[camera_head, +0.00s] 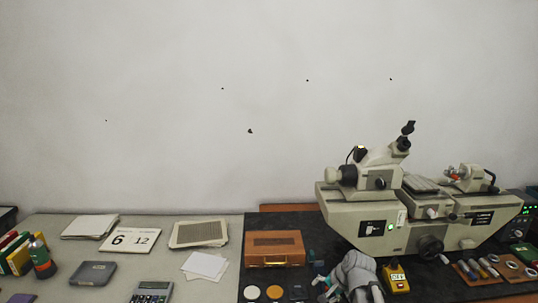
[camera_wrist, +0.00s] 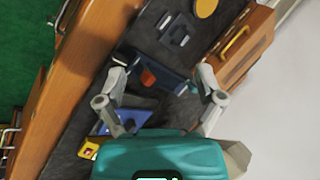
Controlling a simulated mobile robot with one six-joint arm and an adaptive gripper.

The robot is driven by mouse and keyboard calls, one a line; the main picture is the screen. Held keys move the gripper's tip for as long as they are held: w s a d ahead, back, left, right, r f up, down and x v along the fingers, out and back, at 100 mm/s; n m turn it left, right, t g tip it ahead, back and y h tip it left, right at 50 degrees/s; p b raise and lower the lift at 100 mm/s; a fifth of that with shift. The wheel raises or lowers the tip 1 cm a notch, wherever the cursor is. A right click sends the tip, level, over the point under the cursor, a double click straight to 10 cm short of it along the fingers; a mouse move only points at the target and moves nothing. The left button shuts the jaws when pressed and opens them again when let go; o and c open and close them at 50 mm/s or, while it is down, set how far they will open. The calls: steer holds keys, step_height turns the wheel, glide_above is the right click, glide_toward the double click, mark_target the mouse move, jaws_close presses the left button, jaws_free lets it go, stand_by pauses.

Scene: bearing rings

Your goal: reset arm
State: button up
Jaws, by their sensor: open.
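My gripper (camera_wrist: 163,72) shows in the wrist view with its two grey fingers spread wide and nothing held between them. Beyond the fingers is a dark blue holder (camera_wrist: 158,72) with an orange-red part in it; I cannot tell whether the fingers touch anything. The fingertips are hard to make out there.
A measuring machine (camera_head: 345,205) stands behind and right of my arm. A yellow box (camera_head: 395,278) sits close on its right. A wooden case (camera_head: 274,248) and a yellow disc (camera_head: 274,292) are left. Rings (camera_head: 512,265) lie on a brown board at right.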

steer(key=s+f+n+g+h, duration=0.2)
steer(key=s+n+g+h, duration=0.2)
steer(key=s+n, duration=0.3)
steer(key=s, duration=0.3)
steer(key=shift+s+a+f+n, duration=0.15)
steer(key=shift+f+n, duration=0.05)
steer(key=shift+n, duration=0.2)
steer(key=shift+c, duration=0.3)
stand_by(0.3)
